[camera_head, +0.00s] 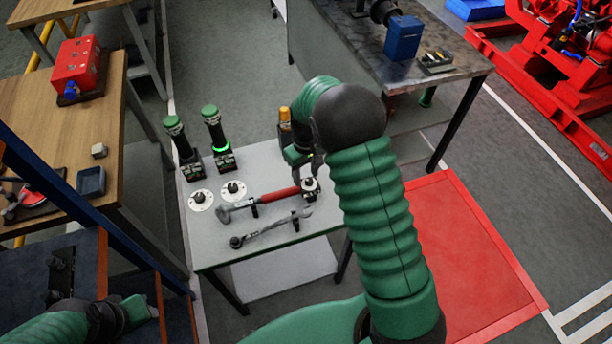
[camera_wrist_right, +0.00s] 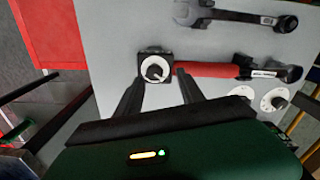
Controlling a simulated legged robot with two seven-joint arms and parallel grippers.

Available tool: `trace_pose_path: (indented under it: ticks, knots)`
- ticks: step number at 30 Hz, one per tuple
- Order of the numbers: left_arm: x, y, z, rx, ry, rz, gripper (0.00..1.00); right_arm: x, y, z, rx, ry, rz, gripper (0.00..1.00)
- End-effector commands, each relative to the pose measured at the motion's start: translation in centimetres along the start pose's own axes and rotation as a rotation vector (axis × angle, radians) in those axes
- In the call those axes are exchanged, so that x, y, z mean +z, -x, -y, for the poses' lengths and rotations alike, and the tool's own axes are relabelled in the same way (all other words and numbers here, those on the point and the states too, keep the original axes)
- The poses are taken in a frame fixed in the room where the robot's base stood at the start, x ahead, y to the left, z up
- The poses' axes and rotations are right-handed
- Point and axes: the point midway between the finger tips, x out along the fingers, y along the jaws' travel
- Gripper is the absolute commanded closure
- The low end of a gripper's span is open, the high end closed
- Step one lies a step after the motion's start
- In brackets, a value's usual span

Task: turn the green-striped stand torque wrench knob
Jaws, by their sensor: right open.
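A small knob on a white round dial with a dark square base (camera_wrist_right: 155,67) sits at the end of a red-handled tool (camera_wrist_right: 210,70) on the pale table. In the head view this knob (camera_head: 311,186) is at the table's right part. My right gripper (camera_wrist_right: 161,80) is open, its two fingers pointing at the knob from either side in the picture; I cannot tell whether they touch it. In the head view my right gripper (camera_head: 303,163) is partly hidden by its own arm. No green stripe is clear on the knob. My left gripper (camera_head: 140,311) is low at the left, its jaws unclear.
The pale table (camera_head: 290,236) also holds a metal wrench (camera_head: 270,229), two white dials (camera_head: 232,190), two green-topped black tools (camera_head: 213,130) and an orange-topped one (camera_head: 284,122). A dark-topped bench (camera_head: 350,45) stands behind. A wooden bench (camera_head: 115,110) is at the left.

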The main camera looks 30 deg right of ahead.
Motion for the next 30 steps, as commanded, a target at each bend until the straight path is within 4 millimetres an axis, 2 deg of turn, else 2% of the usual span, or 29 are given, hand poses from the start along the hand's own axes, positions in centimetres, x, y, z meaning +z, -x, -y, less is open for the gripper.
trace_pose_path:
  ticks: [4,12,23,30]
  knots:
    - [0.0,0.0,0.0,0.0,0.0,0.0,0.64,0.1,-1.6,-0.2,-0.001,-0.001,0.001,0.55]
    - [0.0,0.0,0.0,0.0,0.0,0.0,0.64,0.0,-1.9,-0.2,-0.001,-0.001,0.0,0.55]
    - [0.0,0.0,0.0,0.0,0.0,0.0,0.64,0.0,-1.8,-0.1,0.0,-0.001,0.0,1.0]
    - [0.0,0.1,0.0,0.0,0.0,0.0,0.64,0.0,-1.8,-0.2,-0.001,-0.003,0.0,1.0]
